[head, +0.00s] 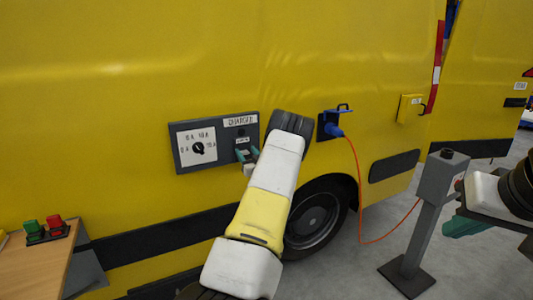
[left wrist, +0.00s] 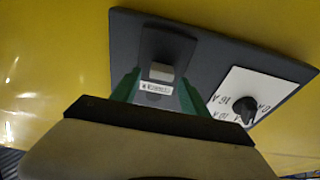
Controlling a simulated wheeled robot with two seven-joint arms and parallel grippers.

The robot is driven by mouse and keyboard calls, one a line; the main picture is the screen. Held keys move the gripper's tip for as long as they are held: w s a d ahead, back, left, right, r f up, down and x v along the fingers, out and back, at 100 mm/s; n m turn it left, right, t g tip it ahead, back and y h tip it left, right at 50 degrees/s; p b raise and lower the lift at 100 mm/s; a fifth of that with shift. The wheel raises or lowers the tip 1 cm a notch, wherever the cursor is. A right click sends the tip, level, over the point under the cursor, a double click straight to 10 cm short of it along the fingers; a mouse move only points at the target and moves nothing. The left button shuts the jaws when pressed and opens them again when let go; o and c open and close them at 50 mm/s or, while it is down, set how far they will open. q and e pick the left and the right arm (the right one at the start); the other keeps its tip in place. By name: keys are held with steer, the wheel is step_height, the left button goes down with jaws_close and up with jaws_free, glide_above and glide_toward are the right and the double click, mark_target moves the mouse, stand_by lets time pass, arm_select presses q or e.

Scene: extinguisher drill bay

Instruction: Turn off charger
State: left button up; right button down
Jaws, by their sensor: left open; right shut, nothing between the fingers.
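The dark grey charger panel (head: 182,128) is fixed to the side of the yellow van, with a "CHARGER" label. Its white dial plate carries a black rotary knob (head: 198,147), also seen in the left wrist view (left wrist: 245,108). A small light-coloured switch (left wrist: 160,72) sits on a dark plate above a small label in the left wrist view. My left gripper (head: 247,156) is open at the panel's right part; its green fingers (left wrist: 157,92) are on either side of the switch's label. Contact cannot be told. My right gripper (head: 468,227) is shut and empty at the right edge.
A blue plug (head: 333,129) with an orange cable (head: 359,190) is in the van's socket, right of my left arm. The cable runs to a grey post (head: 432,190). A wooden table (head: 35,265) with green and red buttons (head: 44,227) stands at lower left.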

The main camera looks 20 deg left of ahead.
arm_select(q)
steer(key=v, duration=0.7)
steer(key=shift+d, duration=0.2)
steer(key=shift+s, duration=0.1)
